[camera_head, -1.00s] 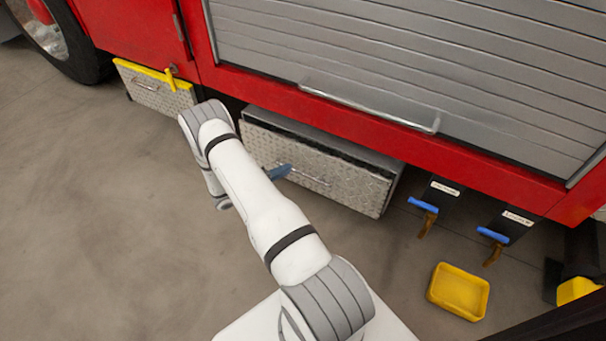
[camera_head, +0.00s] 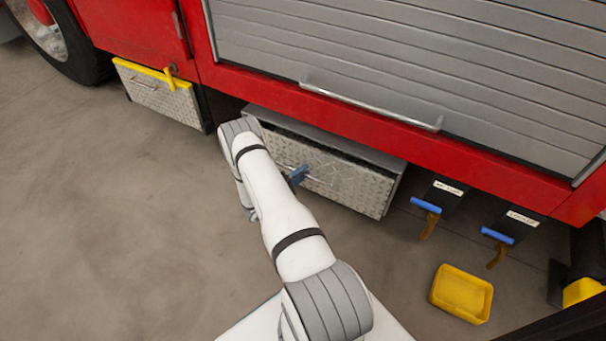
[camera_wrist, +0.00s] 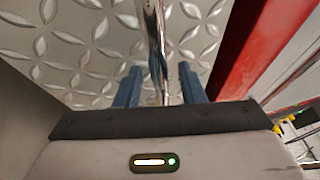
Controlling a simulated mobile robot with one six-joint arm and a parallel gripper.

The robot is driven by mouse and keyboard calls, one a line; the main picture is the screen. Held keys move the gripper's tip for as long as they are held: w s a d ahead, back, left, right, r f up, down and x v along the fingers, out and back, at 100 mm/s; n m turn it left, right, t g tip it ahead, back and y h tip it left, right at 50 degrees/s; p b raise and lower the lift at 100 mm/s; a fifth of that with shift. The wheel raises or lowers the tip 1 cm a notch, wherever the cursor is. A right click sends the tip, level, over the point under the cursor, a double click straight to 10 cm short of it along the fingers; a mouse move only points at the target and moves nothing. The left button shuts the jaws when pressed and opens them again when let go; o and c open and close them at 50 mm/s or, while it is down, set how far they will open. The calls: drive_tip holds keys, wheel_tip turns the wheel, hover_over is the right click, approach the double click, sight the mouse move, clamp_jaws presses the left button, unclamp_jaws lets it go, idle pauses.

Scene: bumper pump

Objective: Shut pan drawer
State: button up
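The pan drawer (camera_head: 345,182) is the wide diamond-plate drawer low under the red truck body. It stands out from its housing, with a dark gap along its top. Its bar handle (camera_head: 318,181) runs across the front; in the wrist view the shiny handle (camera_wrist: 156,45) runs upright. My gripper (camera_head: 298,176) is at the left part of the handle, with its blue fingers partly hidden by my arm. In the wrist view my gripper (camera_wrist: 160,85) is open, one finger on each side of the bar, with gaps between.
A yellow tray (camera_head: 462,294) lies on the floor. The floor at left is clear.

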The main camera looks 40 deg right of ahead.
drive_tip(key=shift+d, duration=0.1)
clamp_jaws()
idle(0.3)
